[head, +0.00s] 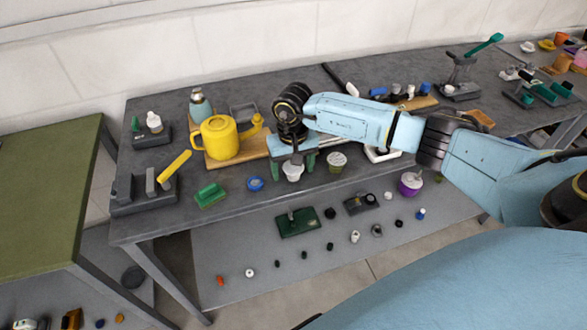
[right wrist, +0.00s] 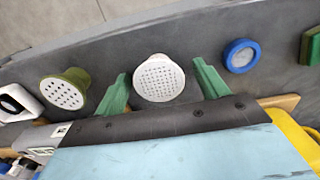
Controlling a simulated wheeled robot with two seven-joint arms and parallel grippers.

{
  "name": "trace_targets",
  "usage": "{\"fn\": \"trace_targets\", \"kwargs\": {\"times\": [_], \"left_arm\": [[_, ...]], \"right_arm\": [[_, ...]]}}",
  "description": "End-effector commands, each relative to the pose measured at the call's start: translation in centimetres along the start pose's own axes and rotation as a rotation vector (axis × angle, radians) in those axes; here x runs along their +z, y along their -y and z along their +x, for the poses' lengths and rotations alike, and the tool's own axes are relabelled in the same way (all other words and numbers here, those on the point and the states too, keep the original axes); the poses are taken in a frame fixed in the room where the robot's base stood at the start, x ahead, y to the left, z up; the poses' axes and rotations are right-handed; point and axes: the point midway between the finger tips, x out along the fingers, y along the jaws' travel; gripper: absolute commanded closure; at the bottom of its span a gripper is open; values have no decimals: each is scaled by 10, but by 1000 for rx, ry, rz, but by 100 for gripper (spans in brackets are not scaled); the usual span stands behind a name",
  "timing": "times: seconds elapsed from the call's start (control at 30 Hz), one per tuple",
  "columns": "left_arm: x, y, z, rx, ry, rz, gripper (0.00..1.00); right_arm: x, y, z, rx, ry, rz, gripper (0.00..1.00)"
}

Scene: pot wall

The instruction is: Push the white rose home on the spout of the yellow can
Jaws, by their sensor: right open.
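The yellow can (head: 218,139) stands on a wooden board, its spout pointing right towards my right arm. A yellow part of it also shows in the right wrist view (right wrist: 298,138). The white rose (head: 292,173) is on the table to the right of the can, apart from the spout. In the right wrist view the rose (right wrist: 159,78) shows its round, perforated face. My right gripper (right wrist: 162,84) is open, with one green fingertip on each side of the rose and gaps between. It also shows in the head view (head: 293,164). My left gripper is not in view.
An olive rose (head: 337,160) stands right of the white one. A blue round piece (head: 256,184) and a green block (head: 211,195) lie in front of the can. A grey holder (head: 145,195) is at the left. A lower shelf (head: 330,265) holds several small parts.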

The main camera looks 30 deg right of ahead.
Motion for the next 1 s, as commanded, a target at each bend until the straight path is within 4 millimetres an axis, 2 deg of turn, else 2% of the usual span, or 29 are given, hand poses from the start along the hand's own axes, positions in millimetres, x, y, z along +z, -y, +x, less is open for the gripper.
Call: {"fn": "trace_targets", "kwargs": {"times": [0.23,0.6,0.87,1.0], "left_arm": [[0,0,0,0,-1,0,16],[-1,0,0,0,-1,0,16],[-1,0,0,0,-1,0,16],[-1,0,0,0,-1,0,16]], "right_arm": [[0,0,2,1,0,0,27],[0,0,2,0,-1,0,74],[0,0,1,0,-1,0,74],[-2,0,-11,0,-6,-1,74]]}}
